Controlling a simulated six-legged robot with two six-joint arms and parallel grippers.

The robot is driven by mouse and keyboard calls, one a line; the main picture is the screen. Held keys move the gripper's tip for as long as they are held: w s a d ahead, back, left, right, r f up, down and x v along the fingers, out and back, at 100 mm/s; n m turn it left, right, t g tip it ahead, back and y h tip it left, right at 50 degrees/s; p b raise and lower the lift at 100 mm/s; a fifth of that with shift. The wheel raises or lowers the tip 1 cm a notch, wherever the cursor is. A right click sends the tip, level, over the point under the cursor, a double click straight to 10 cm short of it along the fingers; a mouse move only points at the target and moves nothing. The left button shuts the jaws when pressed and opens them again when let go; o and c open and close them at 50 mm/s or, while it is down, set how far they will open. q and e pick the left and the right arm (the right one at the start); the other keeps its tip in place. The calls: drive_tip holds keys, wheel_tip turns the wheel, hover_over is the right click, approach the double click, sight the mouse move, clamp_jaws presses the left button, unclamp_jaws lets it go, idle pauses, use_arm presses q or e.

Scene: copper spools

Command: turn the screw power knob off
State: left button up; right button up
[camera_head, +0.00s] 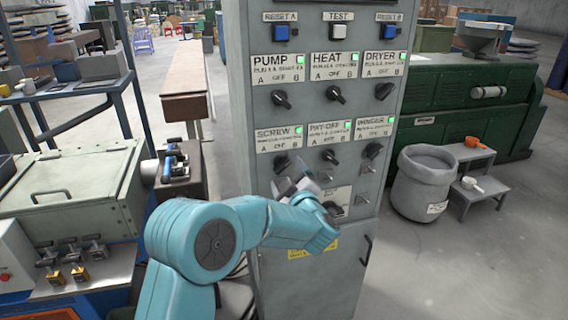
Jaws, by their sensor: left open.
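The screw power knob (281,163) is a small dark knob under the SCREW label (280,139) on the grey control cabinet (241,110). The label carries a lit green lamp and the marks A, OFF and B. The knob's exact pointing is too small to tell. My left gripper (292,177) is open in front of the panel, just below and right of this knob. Its fingers point up toward the knob. I cannot tell whether they touch it. The teal wrist hides part of the lower panel. My right gripper is not in view.
Neighbouring knobs sit close by: the pump knob (282,99) above and the middle-row knob (330,156) to the right, with lit green lamps on their labels. A grey bin (424,185) and a small step stand (481,187) stand right of the cabinet. A metal box machine (70,190) stands left.

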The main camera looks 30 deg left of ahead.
sight(283, 168)
use_arm(q)
drive_tip(key=x, duration=0.3)
drive_tip(key=shift+a+p, duration=0.35)
drive_tip(key=shift+w, duration=0.2)
